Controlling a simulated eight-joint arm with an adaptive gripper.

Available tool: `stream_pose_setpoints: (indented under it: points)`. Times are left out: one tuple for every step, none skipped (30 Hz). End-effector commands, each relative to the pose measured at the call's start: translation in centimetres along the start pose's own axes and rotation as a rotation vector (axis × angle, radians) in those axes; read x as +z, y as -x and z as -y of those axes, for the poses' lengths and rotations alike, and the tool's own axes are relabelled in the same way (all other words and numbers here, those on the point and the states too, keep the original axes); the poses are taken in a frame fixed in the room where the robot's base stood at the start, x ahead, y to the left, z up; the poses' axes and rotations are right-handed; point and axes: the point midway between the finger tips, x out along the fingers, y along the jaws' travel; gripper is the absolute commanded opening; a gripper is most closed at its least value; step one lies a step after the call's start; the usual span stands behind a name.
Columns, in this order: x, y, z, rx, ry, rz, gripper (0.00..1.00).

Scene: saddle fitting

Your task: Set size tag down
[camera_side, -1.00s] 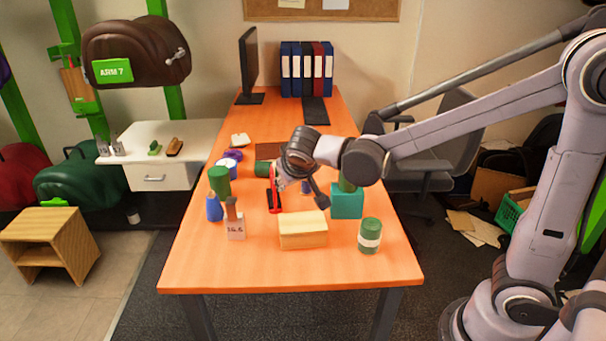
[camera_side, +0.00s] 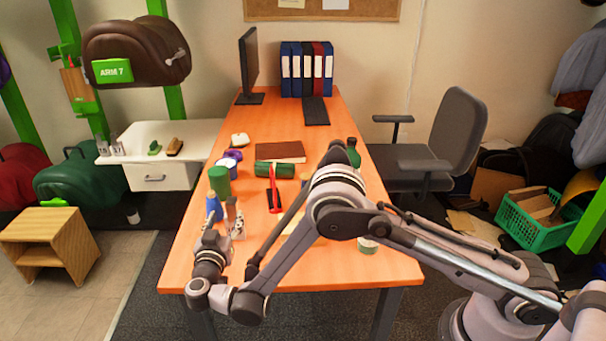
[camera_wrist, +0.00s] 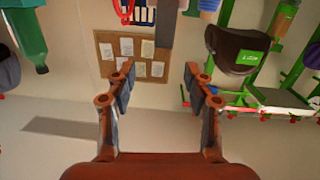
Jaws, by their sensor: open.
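The size tag (camera_side: 239,231), a white card standing at the near left of the orange table, shows only partly beside my gripper (camera_side: 226,234) in the side view. My gripper hangs low right at it and hides most of it. In the wrist view my gripper (camera_wrist: 158,80) has its fingers wide apart with nothing between them. The tag cannot be made out in the wrist view. Whether a finger touches the tag cannot be told.
A blue bottle (camera_side: 213,208) and a green-topped container (camera_side: 219,181) stand close behind my gripper. A red-handled tool (camera_side: 273,190) and a green cylinder (camera_side: 275,169) lie farther in. My arm covers the table's near right part. The wrist view is upside down.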

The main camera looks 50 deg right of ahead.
Motion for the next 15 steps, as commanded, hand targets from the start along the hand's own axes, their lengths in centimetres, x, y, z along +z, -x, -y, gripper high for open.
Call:
stream_pose_setpoints:
  points:
    - [0.7,0.5,0.3,-0.001,-0.019,-0.023,0.53]
    - [0.8,0.6,0.3,-0.001,-0.028,-0.035,0.53]
    - [1.1,0.8,0.4,-0.001,-0.04,-0.047,0.53]
    - [1.2,0.9,0.4,-0.001,-0.046,-0.054,0.53]
    - [1.3,1.0,0.4,-0.002,-0.05,-0.06,0.53]
    - [1.4,0.9,0.4,-0.001,-0.055,-0.065,0.53]
    - [1.4,0.7,0.4,0.0,-0.057,-0.068,0.53]
    - [1.4,0.4,0.4,0.001,-0.059,-0.069,0.53]
    - [1.4,-0.1,0.4,0.001,-0.059,-0.069,0.53]
    - [1.3,-0.5,0.4,0.001,-0.059,-0.069,0.53]
    - [1.3,-1.0,0.4,0.001,-0.059,-0.068,0.53]
    - [1.3,-1.7,0.3,0.003,-0.059,-0.068,0.53]
    - [1.2,-2.1,0.3,0.001,-0.058,-0.068,0.53]
    - [1.2,-2.5,0.4,0.001,-0.058,-0.067,0.53]
    - [1.2,-3.1,0.4,0.002,-0.058,-0.067,0.53]
